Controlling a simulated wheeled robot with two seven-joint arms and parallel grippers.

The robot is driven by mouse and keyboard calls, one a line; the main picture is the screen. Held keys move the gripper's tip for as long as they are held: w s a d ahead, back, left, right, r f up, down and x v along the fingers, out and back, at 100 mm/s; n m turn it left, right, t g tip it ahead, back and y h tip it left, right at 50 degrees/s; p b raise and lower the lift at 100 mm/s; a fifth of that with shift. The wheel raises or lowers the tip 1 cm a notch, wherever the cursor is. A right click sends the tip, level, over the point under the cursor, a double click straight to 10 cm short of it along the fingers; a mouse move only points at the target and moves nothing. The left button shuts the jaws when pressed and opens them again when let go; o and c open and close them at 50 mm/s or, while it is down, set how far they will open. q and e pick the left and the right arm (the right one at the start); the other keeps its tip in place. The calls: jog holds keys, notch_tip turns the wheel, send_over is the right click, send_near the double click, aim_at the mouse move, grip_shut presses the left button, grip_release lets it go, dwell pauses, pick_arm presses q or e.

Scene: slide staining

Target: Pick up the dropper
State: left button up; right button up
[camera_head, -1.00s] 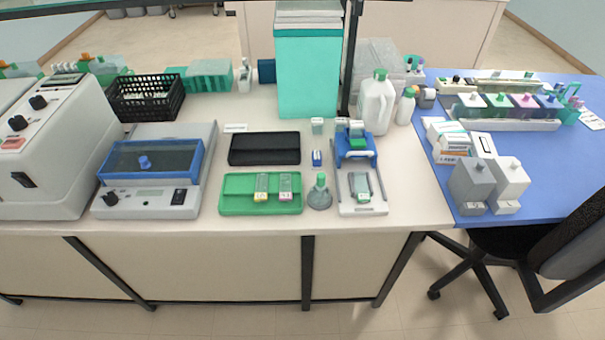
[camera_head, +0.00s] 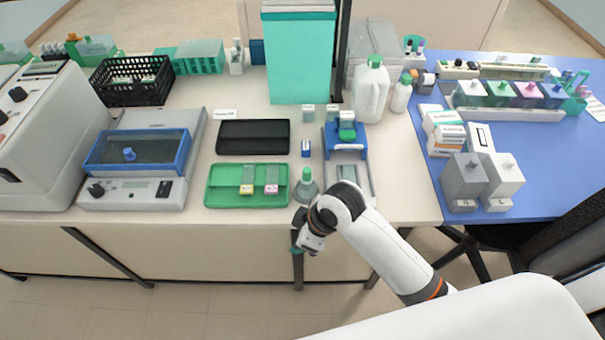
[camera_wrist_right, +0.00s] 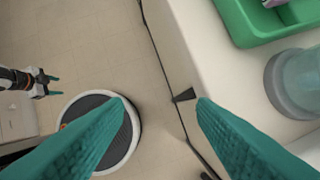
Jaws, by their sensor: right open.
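The dropper appears as a green-topped, bulb-like piece (camera_head: 306,175) standing upright in a round grey holder (camera_head: 307,194) near the table's front edge. In the right wrist view the round greyish body (camera_wrist_right: 300,80) shows at the right, cut off by the frame. My right gripper (camera_head: 298,248) hangs just in front of the table edge, below and slightly left of the dropper. Its teal fingers (camera_wrist_right: 161,100) are spread and empty, over the floor beside the edge. My left gripper (camera_wrist_right: 52,85) shows small in the right wrist view, fingers apart and empty.
A green tray (camera_head: 216,197) with two slide holders lies left of the dropper. A white stand (camera_head: 366,185) is partly behind my right arm. A small blue item (camera_head: 306,149) and black case (camera_head: 252,137) lie behind.

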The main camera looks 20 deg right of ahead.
jog(key=w+a+r+n, duration=0.2)
jog(key=w+r+n, duration=0.2)
notch_tip(320, 180, up, 13)
jog(key=n+g+h, duration=0.3)
jog(key=n+h, duration=0.1)
jog(key=n, duration=0.5)
send_over(307, 170)
notch_tip(307, 170, down, 6)
jog(key=shift+w+f+p, duration=0.1)
jog(key=shift+w+p, duration=0.05)
jog(key=shift+p, duration=1)
jog(key=shift+f, duration=0.3)
notch_tip(307, 170, down, 4)
jog(key=shift+r+p, duration=0.15)
jog(key=shift+p, duration=0.8)
jog(key=shift+f, duration=0.4)
jog(key=shift+c, duration=0.2)
